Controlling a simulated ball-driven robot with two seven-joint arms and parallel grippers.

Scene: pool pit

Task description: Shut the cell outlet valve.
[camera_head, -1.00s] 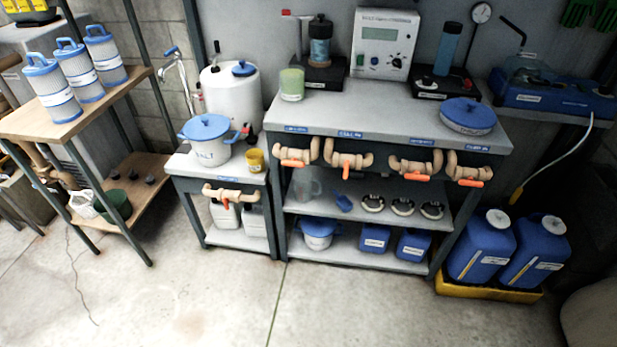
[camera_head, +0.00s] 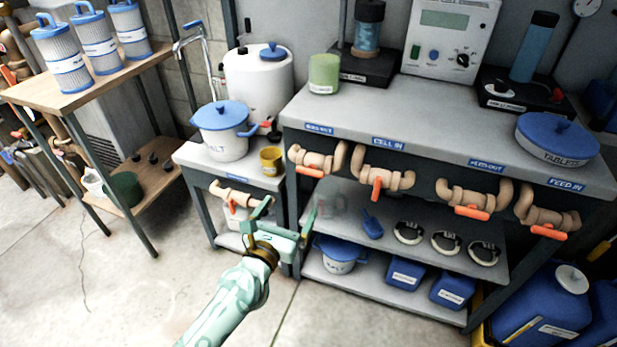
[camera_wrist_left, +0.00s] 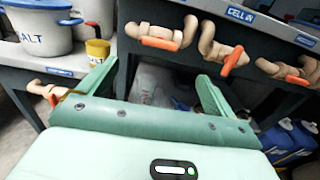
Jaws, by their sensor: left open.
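Tan pipe valves with orange lever handles hang along the front edge of the main bench. The valve under the CELL IN label (camera_head: 388,144) has its handle (camera_head: 376,188) hanging down across the pipe. The valve right of it (camera_head: 466,196) has its handle along the pipe; its label (camera_head: 487,164) seems to end in OUT, but the first word is unclear. My left gripper (camera_head: 287,212) is open and empty, low in front of the bench's left end, apart from the valves. In the wrist view the CELL IN handle (camera_wrist_left: 232,60) is ahead, beyond the right finger.
Valves at the left end (camera_head: 317,160) and right end (camera_head: 545,212) have handles along their pipes. A side stand holds the salt pot (camera_head: 222,145) and a yellow cup (camera_head: 271,160), with another valve (camera_head: 234,194) below. Blue jugs (camera_head: 545,305) stand at right. Floor in front is clear.

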